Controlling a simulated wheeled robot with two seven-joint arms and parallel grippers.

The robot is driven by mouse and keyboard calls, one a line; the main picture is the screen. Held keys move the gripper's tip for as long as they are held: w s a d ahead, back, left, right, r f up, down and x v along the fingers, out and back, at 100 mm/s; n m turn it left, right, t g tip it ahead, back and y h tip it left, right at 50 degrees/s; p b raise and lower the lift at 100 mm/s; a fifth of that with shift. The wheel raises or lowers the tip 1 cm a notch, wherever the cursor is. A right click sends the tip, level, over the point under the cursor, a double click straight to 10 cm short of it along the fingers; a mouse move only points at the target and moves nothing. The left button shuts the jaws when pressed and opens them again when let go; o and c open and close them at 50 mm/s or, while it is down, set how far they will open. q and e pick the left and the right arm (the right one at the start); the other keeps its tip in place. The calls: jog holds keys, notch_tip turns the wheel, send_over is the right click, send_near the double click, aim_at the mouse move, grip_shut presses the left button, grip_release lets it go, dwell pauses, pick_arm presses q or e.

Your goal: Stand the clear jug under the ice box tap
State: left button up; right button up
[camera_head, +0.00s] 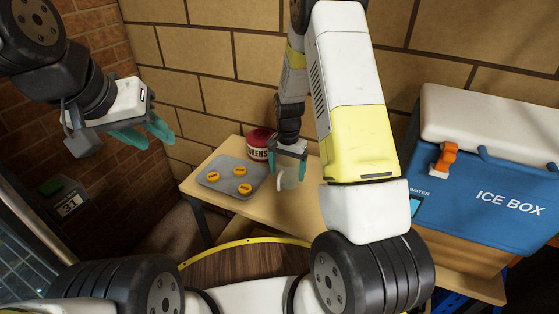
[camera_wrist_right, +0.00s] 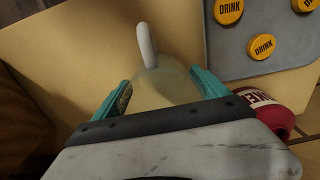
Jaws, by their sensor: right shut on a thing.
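The clear jug (camera_wrist_right: 160,88) is between the teal fingers of my right gripper (camera_wrist_right: 160,92), which is shut on it. Its pale handle (camera_wrist_right: 147,44) points away from the gripper. In the head view, the right gripper (camera_head: 290,160) is over the table, and the jug (camera_head: 288,178) shows only partly below it; I cannot tell whether it touches the tabletop. The blue ice box (camera_head: 485,195) with a white lid stands to the right, its orange tap (camera_head: 444,157) on the near side, well apart from the jug. My left gripper (camera_head: 146,132) is open and empty at upper left.
A grey tray (camera_head: 215,168) with yellow DRINK discs lies left of the jug. A red tokens tin (camera_head: 260,142) stands close behind the right gripper. The wooden table (camera_head: 300,212) has bare room in front. A blue card (camera_head: 415,206) by a WATER label is near the ice box.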

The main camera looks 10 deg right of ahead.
aim_at(287, 177)
jog(key=shift+f, duration=1.5)
jog(key=shift+f, duration=0.2)
jog(key=o, duration=1.6)
